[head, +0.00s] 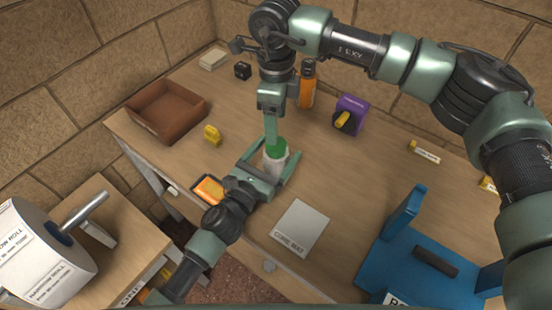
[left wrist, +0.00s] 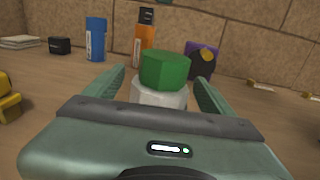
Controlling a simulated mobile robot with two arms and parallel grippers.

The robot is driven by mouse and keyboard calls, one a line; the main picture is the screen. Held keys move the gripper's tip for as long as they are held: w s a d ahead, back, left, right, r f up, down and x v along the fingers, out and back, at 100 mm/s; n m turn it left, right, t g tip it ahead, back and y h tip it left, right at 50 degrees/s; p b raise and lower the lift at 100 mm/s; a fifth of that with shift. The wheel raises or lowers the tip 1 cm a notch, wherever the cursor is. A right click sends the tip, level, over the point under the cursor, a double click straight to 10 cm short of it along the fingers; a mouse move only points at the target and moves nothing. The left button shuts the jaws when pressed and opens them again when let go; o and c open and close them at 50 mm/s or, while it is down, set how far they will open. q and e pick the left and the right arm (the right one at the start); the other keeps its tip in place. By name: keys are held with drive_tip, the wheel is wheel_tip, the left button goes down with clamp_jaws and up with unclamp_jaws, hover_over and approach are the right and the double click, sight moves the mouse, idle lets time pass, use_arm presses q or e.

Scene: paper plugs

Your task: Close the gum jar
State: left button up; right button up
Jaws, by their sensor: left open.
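The gum jar is a white jar (head: 273,160) with a green lid (head: 277,146) on its top. In the left wrist view the white jar (left wrist: 159,97) and the green lid (left wrist: 165,70) stand upright; I cannot tell whether the lid is fully seated. My left gripper (head: 286,164) is open, with one finger on each side of the jar; in the left wrist view its fingers (left wrist: 158,88) show apart from it. My right gripper (head: 271,140) points down in line with the lid in the head view. It does not show in the left wrist view, and its jaw opening is unclear.
Behind are an orange bottle (head: 307,88), a purple holder (head: 350,114) and, in the wrist view, a blue bottle (left wrist: 96,40). A brown tray (head: 143,122) and yellow block (head: 212,135) lie left. A white card (head: 300,228) and blue stand (head: 425,262) are nearer, right.

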use_arm(q)
drive_tip(key=shift+c, duration=0.3)
clamp_jaws()
use_arm(e)
drive_tip(key=shift+c, duration=1)
drive_tip(key=n, duration=2)
drive_tip(key=shift+n, duration=0.4)
drive_tip(key=n, duration=0.6)
drive_tip(key=shift+f, duration=4.05)
